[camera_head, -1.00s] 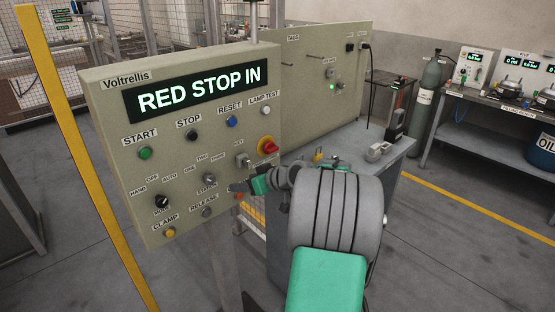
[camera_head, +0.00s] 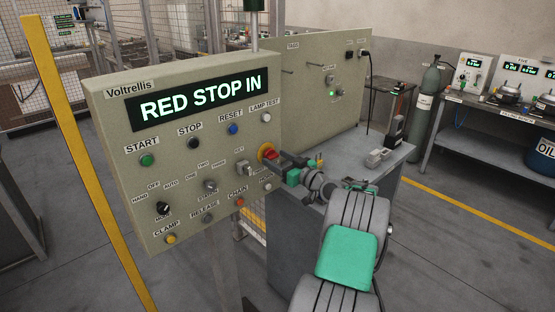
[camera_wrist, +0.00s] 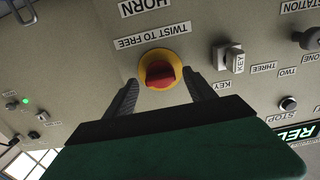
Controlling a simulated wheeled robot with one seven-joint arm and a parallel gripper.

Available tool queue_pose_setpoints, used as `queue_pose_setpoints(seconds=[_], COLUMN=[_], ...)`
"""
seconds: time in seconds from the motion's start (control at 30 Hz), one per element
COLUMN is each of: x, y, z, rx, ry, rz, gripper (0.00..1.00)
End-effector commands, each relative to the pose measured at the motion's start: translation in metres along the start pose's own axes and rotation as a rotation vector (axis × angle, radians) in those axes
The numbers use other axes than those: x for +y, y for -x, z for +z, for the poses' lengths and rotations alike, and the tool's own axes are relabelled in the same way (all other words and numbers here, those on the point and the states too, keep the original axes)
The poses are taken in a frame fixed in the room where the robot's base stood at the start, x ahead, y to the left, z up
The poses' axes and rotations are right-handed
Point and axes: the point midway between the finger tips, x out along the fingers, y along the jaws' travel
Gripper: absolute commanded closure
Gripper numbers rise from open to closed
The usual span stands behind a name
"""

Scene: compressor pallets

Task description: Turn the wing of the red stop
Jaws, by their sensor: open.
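The red stop (camera_head: 270,154) is a red knob with a raised wing on a yellow ring, at the right edge of the Voltrellis panel (camera_head: 118,110). In the wrist view the red stop (camera_wrist: 160,76) lies between and just beyond my fingertips, under a label reading "TWIST TO FREE". My gripper (camera_head: 283,160) is open at the panel's right side and points at the stop. In the wrist view the two fingers of my gripper (camera_wrist: 160,88) stand apart on either side of the stop, with gaps to the wing. The panel display (camera_head: 200,99) reads "RED STOP IN".
A key switch (camera_head: 242,169) sits close to the stop, and it also shows in the wrist view (camera_wrist: 229,57). Several buttons and knobs cover the panel. A grey bench (camera_head: 345,165) stands behind my arm. A yellow post (camera_head: 85,160) stands at the left.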

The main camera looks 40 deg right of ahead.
Motion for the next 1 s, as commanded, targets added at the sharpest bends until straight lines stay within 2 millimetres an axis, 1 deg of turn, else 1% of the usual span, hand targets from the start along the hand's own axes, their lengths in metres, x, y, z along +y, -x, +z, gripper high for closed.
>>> queue_pose_setpoints(seconds=[0.07, 0.8, 1.0], x=[-0.0001, -0.0004, -0.0003], y=[0.0001, 0.0002, 0.0003], z=[0.0002, 0.0001, 0.0006], rx=[0.0, -0.001, -0.001], ry=[0.0, 0.0, -0.011], rz=[0.0, -0.001, -0.001], gripper=[0.37, 0.98, 0.99])
